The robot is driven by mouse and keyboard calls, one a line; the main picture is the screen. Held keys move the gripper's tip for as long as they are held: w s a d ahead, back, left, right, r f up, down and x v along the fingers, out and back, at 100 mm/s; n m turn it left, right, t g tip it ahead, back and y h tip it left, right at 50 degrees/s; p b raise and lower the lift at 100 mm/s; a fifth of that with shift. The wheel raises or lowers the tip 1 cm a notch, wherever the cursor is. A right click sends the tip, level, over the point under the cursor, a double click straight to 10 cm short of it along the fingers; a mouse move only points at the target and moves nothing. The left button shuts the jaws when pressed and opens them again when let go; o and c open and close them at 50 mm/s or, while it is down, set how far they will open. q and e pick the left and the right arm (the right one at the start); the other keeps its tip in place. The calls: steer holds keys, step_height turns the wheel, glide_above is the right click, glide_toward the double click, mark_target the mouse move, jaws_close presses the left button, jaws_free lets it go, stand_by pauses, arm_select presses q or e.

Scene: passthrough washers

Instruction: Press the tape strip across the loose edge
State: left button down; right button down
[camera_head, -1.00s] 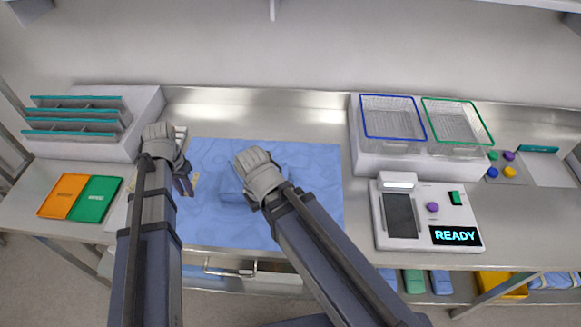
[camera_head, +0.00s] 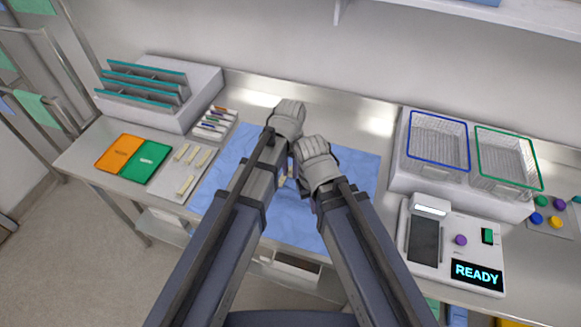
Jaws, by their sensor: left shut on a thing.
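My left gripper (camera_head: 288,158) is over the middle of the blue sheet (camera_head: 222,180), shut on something. A small beige piece (camera_head: 283,181) shows beside it, likely a tape strip; its full length is hidden. My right gripper (camera_head: 318,180) is close on its right, low over the sheet. Its fingers are hidden behind its wrist, so its opening cannot be told. The blue wrapped bundle on the sheet is mostly covered by my arms, and its loose edge cannot be made out. Several beige tape strips (camera_head: 186,186) lie on a pale board left of the sheet.
An orange and green folder (camera_head: 146,160) lies at the left. A rack with teal dividers (camera_head: 145,85) and a tray of markers (camera_head: 214,122) stand behind. Two wire baskets (camera_head: 437,143) and a device reading READY (camera_head: 476,274) stand at the right.

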arm_select(q)
steer(key=shift+f, duration=0.1)
arm_select(e)
steer(key=shift+f, duration=0.15)
